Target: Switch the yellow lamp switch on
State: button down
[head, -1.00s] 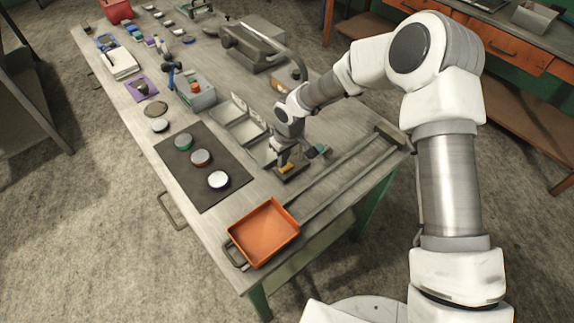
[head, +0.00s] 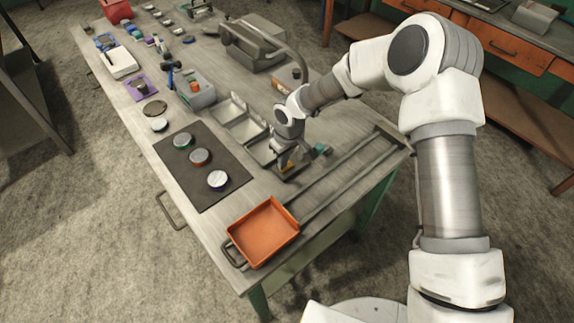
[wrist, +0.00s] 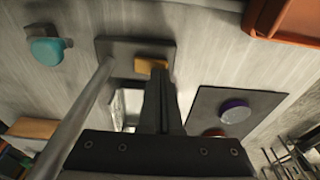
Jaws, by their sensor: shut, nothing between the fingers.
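The yellow lamp switch (wrist: 150,65) is a small yellow rocker-like piece on a grey plate (wrist: 108,46). In the head view the yellow piece (head: 287,166) shows only in part beside my gripper (head: 282,161). My gripper, also seen in the wrist view (wrist: 158,75), is shut and empty, with its fingertips right at the near right part of the switch. The fingers hide some of it, and I cannot tell whether they touch it. Which way the switch is tipped is not clear. No lit lamp is evident.
A teal knob (head: 320,150) stands close to the switch plate. An orange tray (head: 264,232) sits at the table's near end. A dark mat (head: 221,166) with round pucks lies to the left. Metal bins (head: 240,124) and a grey curved-handled machine (head: 247,52) stand farther back.

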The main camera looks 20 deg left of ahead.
jog(key=shift+f+b, duration=0.3)
jog(key=shift+f, duration=0.05)
jog(key=shift+r, duration=0.1)
jog(key=shift+r+p, duration=1.8)
jog(key=shift+r, duration=1.65)
